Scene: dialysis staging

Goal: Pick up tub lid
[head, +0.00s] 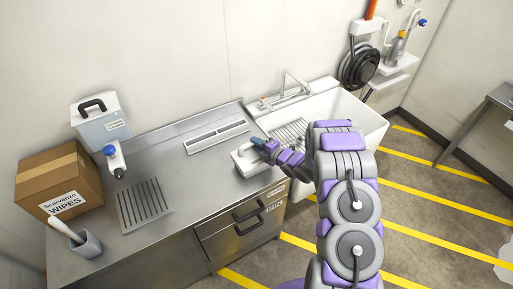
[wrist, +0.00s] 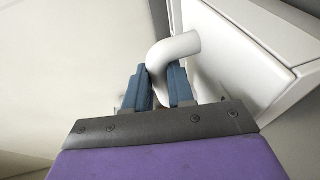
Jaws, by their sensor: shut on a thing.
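The tub lid (head: 246,158) is a small white piece at the right end of the steel counter, just left of the sink. In the wrist view the white lid (wrist: 235,65) fills the upper right, with a thick curved white handle (wrist: 180,47) rising from it. My gripper (head: 260,144) reaches it from the right; in the wrist view its blue fingers (wrist: 160,85) are shut around the handle. My arm and gripper cover part of the lid in the head view. I cannot tell whether it touches what lies beneath.
The white sink (head: 355,118) with its faucet (head: 291,85) adjoins the counter (head: 180,175). A cardboard wipes box (head: 48,178), a white box with a black handle (head: 100,127), a spray bottle (head: 115,158), a ribbed tray (head: 145,205) and a grey cup (head: 86,245) stand left.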

